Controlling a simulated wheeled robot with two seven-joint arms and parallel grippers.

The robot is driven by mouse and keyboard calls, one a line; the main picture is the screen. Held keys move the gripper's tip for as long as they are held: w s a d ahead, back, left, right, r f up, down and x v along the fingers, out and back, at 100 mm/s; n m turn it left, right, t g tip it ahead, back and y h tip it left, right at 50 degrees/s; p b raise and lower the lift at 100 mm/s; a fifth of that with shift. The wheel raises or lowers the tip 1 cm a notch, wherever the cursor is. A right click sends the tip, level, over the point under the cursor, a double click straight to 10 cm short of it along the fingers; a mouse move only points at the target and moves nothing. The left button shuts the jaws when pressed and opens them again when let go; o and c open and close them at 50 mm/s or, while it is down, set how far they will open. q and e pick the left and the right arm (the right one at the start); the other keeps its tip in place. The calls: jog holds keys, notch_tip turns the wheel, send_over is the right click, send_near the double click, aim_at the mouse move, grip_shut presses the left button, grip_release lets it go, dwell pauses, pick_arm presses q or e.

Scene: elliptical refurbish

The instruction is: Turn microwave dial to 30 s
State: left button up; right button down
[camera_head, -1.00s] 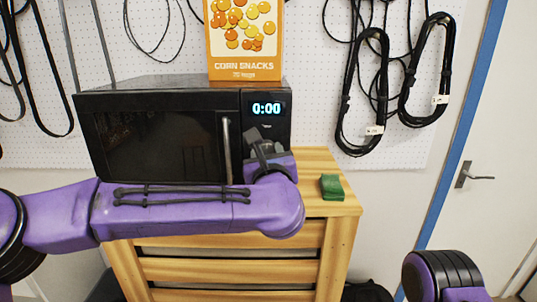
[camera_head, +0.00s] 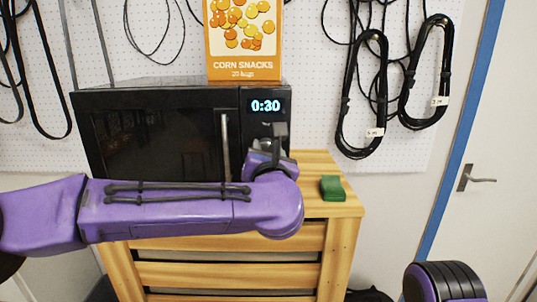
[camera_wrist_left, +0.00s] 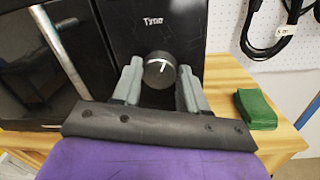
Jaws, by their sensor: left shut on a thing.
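The black microwave (camera_head: 155,140) stands on a wooden drawer unit, its door shut. Its lit display (camera_head: 265,106) reads 0:30. In the left wrist view the round black dial (camera_wrist_left: 160,69) sits below the word "Time", and its white pointer mark is visible. My left gripper (camera_wrist_left: 161,80) has one grey finger on each side of the dial and is shut on it. In the head view my left gripper (camera_head: 279,137) is at the lower control panel, where it hides the dial. My right gripper is out of view.
A corn snacks box (camera_head: 243,42) stands on the microwave. A green sponge-like block (camera_head: 332,188) lies on the wooden top (camera_head: 312,168) to the right. Black cables (camera_head: 362,95) hang on the pegboard behind. A door is at the far right.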

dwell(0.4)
pick_arm(q)
jog(key=o, duration=1.1)
jog(key=shift+c, duration=0.2)
jog(key=s+b, duration=0.5)
jog(key=s, duration=0.5)
jog(key=shift+s+d+f, duration=0.15)
jog(key=shift+s+d, duration=0.15)
jog(key=shift+d, duration=0.05)
